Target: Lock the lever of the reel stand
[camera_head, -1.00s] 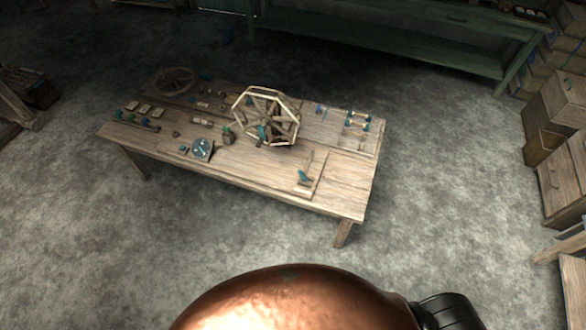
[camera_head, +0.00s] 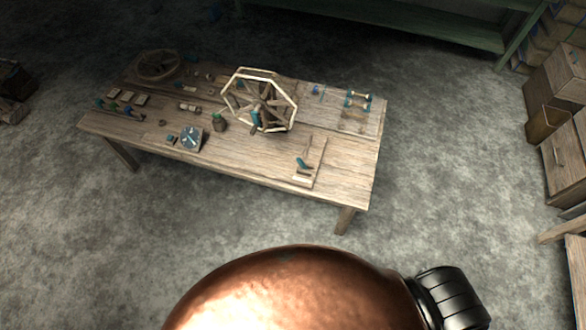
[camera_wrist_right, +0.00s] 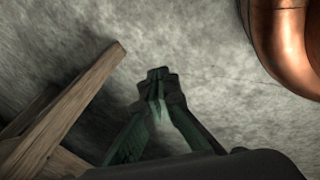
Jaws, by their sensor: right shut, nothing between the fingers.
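The reel stand (camera_head: 258,102) stands on the wooden table (camera_head: 240,165), with an octagonal pale wooden frame and a teal part (camera_head: 256,119) at its front. I cannot tell at this size which part is the lever or whether it is locked. My right gripper (camera_wrist_right: 157,75) shows in the right wrist view, its dark green fingers together and empty, over the grey floor. It is well away from the reel stand, which does not show in that view. My left gripper is in neither current view.
A board with a small teal-handled tool (camera_head: 303,164) lies at the table's front right. A dial-like device (camera_head: 191,138) and a small pot (camera_head: 219,122) sit left of the reel. Wooden timber (camera_wrist_right: 60,120) is close left of my right gripper. Open floor surrounds the table.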

